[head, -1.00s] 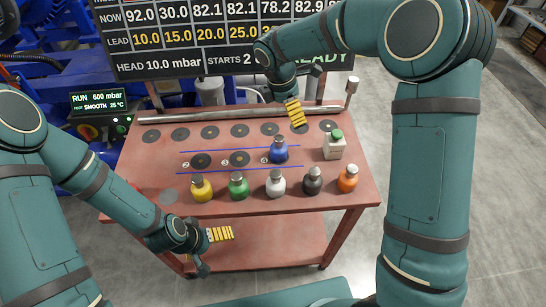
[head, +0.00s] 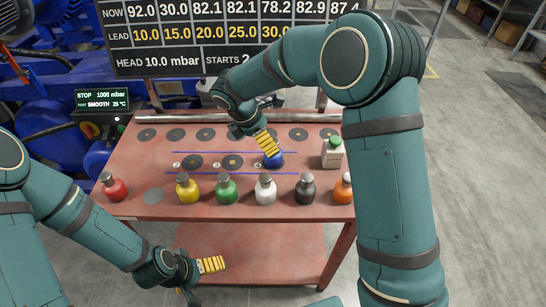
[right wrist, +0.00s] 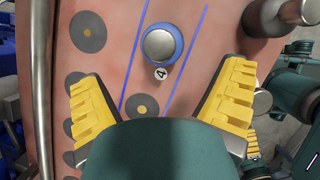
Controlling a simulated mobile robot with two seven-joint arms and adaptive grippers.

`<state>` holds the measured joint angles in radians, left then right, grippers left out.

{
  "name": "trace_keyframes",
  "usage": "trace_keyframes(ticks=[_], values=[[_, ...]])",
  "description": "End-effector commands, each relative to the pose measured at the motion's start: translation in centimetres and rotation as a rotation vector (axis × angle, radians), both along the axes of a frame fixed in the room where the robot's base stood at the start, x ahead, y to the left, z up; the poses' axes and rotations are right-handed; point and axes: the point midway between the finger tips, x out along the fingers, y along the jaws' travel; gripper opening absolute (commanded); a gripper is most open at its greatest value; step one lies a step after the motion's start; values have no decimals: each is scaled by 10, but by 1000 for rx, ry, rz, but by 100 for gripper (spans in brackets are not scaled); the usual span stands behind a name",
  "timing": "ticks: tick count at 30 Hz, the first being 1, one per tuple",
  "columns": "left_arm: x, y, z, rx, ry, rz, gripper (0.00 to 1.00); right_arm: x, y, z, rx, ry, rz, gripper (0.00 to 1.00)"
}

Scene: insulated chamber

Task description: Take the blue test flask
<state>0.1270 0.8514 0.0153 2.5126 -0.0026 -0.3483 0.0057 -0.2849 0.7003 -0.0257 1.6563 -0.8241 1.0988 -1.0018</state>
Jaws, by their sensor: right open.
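The blue flask (head: 274,161) with a silver cap stands upright on the red table, between two blue lines, partly hidden by my right gripper in the head view. The right wrist view shows the flask (right wrist: 176,58) from above beside a "4" mark, ahead of and between the spread yellow fingers. My right gripper (right wrist: 160,78) is open and empty; in the head view it (head: 268,128) hangs close to the flask, contact not clear. My left gripper (head: 200,280) is low at the table's front, fingers apart and empty.
A front row holds red (head: 115,188), yellow (head: 188,189), green (head: 226,189), white (head: 265,190), black (head: 305,190) and orange (head: 343,189) flasks. A green-capped pale bottle (head: 332,153) stands at right. A metal rail (head: 160,117) runs along the back.

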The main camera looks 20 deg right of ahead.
Motion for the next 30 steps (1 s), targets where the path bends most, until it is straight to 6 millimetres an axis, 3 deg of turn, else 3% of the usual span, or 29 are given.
trace_keyframes(ticks=[3, 11, 21, 28, 30], values=[[1, 0, -4, 0, -2, 1, 100, 1, -6, -14, 1, 1, -1, 94], [1, 0, -7, 0, -4, 1, 100, 2, -12, -25, 0, 0, 0, 94], [4, 1, -19, 1, -9, 2, 100, 4, -34, -63, 0, 0, 0, 94], [4, 1, -18, 1, -10, 3, 100, 5, -35, -64, 0, -2, 1, 94], [4, 1, -18, 1, -10, 3, 100, 5, -35, -63, 0, -2, 1, 70]])
